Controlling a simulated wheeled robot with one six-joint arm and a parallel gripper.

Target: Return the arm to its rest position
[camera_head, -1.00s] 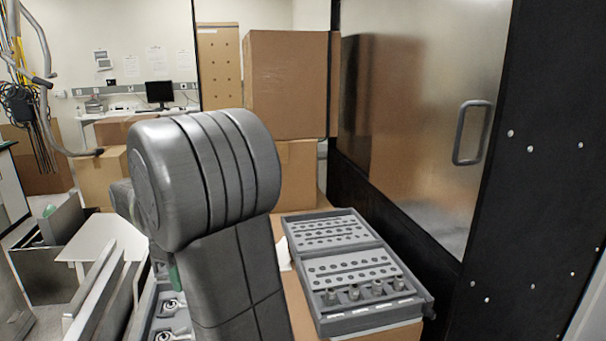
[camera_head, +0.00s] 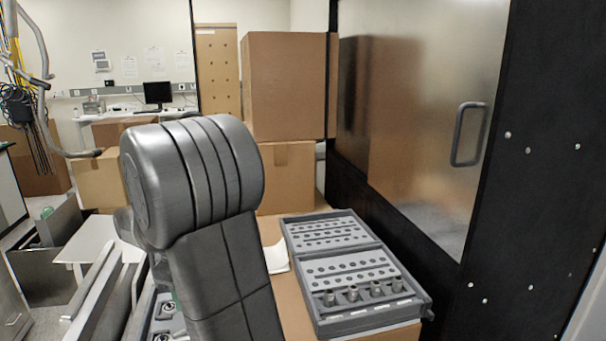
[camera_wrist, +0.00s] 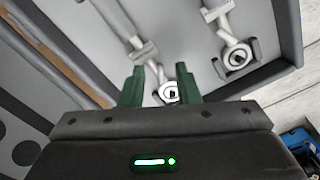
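In the head view my grey arm stands large in the middle, and its end is hidden from that camera. In the wrist view my gripper (camera_wrist: 160,82) shows two green fingers with a clear gap between them. No object is visibly held. Beyond the fingers lies a grey tray (camera_wrist: 275,35) with metal fittings in it. One fitting with a round end (camera_wrist: 236,56) sits right of the fingers. Another round end (camera_wrist: 169,93) shows between the fingertips, partly hidden by my gripper.
An open grey case (camera_head: 335,327) with holes and several metal pieces lies on a cardboard box, right of my arm. A metal door with a handle (camera_head: 470,134) stands at the right. Stacked cardboard boxes (camera_head: 290,85) stand behind. A white table (camera_head: 100,238) is at left.

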